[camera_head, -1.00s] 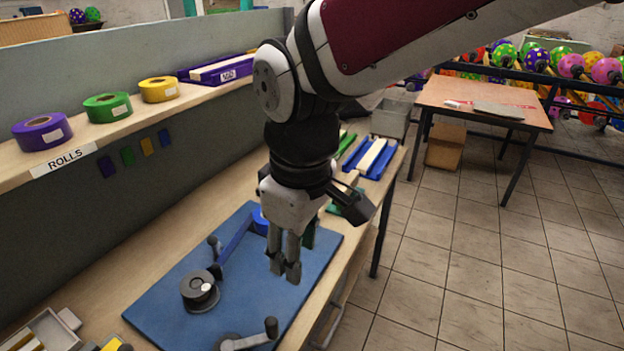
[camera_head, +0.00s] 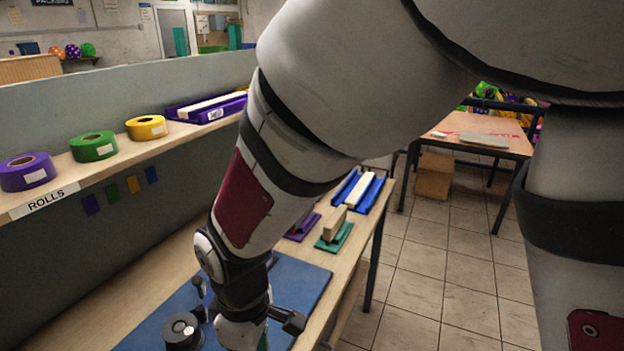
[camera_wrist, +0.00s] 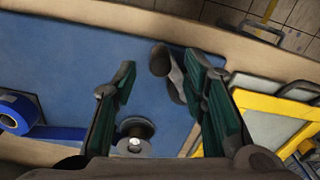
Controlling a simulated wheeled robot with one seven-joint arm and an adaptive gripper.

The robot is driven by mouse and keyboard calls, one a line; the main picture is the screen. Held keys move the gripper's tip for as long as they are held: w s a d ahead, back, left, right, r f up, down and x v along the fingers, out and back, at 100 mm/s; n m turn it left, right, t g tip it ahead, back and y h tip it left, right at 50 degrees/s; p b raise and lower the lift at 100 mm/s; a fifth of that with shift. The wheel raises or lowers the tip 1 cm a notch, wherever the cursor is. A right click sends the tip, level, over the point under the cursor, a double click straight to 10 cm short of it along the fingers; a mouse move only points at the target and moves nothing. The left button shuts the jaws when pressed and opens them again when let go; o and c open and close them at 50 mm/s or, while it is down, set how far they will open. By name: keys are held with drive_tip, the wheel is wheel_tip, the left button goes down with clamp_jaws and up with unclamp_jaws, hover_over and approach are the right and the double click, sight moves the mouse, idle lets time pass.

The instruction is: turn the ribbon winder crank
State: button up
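The crank (camera_wrist: 160,62) shows in the wrist view as a dark grey knob on a short arm. It lies between the fingertips of my gripper (camera_wrist: 162,68), nearer the right one, and the right finger hides the rest of the arm. I cannot tell whether they touch. My gripper is open, with green pads facing each other. A dark round winder spool (camera_wrist: 135,132) shows between the fingers lower down; it also shows in the head view (camera_head: 182,330).
The blue mat (camera_head: 300,283) carries the winder. A blue ribbon roll (camera_wrist: 14,112) is at left in the wrist view, a yellow-edged tray (camera_wrist: 268,122) at right. Green (camera_head: 333,242) and purple (camera_head: 300,229) holders stand at the bench's far end. A ribbon-roll shelf (camera_head: 90,178) runs along the left.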

drive_tip(key=shift+f, duration=2)
drive_tip(key=shift+c, duration=0.3)
clamp_jaws()
